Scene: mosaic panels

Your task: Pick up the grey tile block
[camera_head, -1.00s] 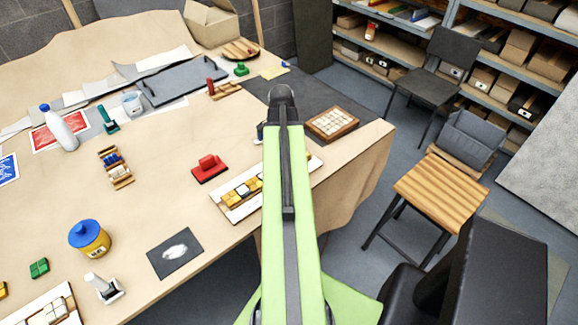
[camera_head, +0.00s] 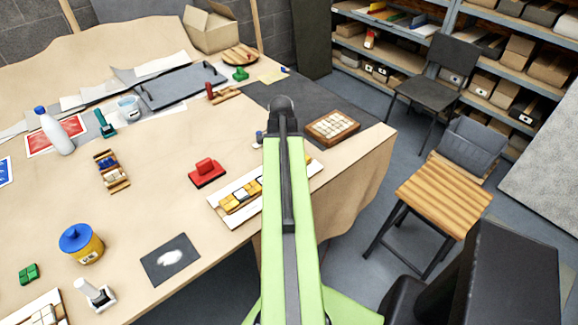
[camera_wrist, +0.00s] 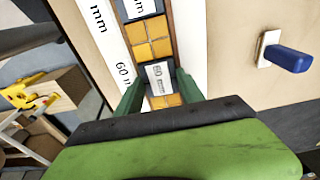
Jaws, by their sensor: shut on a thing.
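The grey tile block (camera_wrist: 157,72), with a white "60 mm" label on its face, sits between the two green fingers of my gripper (camera_wrist: 158,82) in the wrist view. The fingers are shut on its sides. Yellow tiles (camera_wrist: 150,38) lie just beyond it in the same strip, and more yellow shows just below it. I cannot tell whether the block is clear of the strip. In the head view the mosaic panel (camera_head: 222,206) lies at the table's near edge, partly behind my arm. My gripper and the grey block are hidden there.
A blue-handled tool (camera_wrist: 290,58) lies right of the strip in the wrist view. In the head view, a red block (camera_head: 207,173) and a framed tile panel (camera_head: 332,127) lie near the mosaic panel. A wooden stool (camera_head: 437,207) stands right of the table (camera_head: 150,215).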

